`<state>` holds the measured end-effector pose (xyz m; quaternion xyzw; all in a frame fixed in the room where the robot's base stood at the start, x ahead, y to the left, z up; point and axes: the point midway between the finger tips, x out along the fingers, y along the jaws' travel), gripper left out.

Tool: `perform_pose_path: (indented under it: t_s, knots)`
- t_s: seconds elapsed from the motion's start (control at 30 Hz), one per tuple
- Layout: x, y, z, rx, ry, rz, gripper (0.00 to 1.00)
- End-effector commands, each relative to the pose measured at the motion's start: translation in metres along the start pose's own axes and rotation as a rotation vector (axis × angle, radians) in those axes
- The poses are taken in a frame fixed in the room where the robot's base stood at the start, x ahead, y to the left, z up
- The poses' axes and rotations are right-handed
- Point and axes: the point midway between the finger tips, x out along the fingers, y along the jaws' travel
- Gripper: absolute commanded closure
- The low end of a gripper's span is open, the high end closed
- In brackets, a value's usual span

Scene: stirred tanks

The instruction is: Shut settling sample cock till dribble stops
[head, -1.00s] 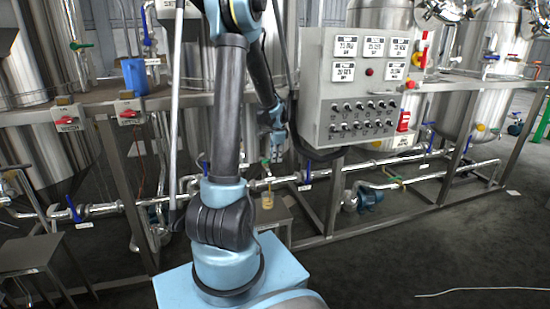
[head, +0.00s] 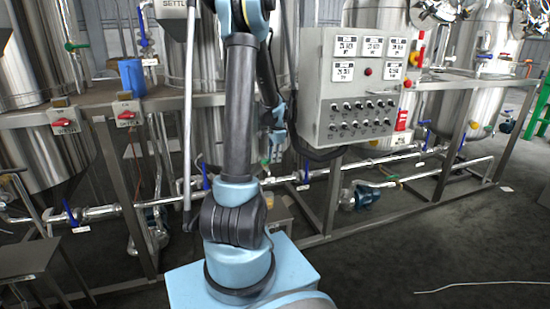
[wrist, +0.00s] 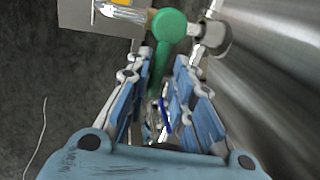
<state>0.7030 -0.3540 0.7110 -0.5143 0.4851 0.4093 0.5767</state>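The cock's green handle (wrist: 160,50) shows in the wrist view, with a round green hub and a lever running back between my fingers. It is joined to a metal fitting (wrist: 211,38) on the right. In the head view the green handle (head: 265,161) is small and partly hidden by my arm. My gripper (wrist: 163,62) is open, with one finger on each side of the lever; contact is not clear. It also shows in the head view (head: 273,151). A clear vessel with yellow contents (wrist: 122,8) is at the wrist view's top edge. I cannot make out any dribble.
A grey control panel (head: 369,128) stands right of my arm. Steel tanks (head: 34,150) and pipes with blue-handled valves (head: 306,172) run along the frame. A small stand (head: 279,215) is behind my arm.

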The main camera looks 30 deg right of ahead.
Motion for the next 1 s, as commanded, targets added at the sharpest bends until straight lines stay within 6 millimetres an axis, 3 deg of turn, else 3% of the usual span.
perform_pose_path:
  t_s: [0.47,1.0]
  knots:
    - [-0.006,0.001,-0.001,0.002,0.001,0.002,0.67]
    - [-0.081,0.001,0.000,0.001,0.001,0.002,0.67]
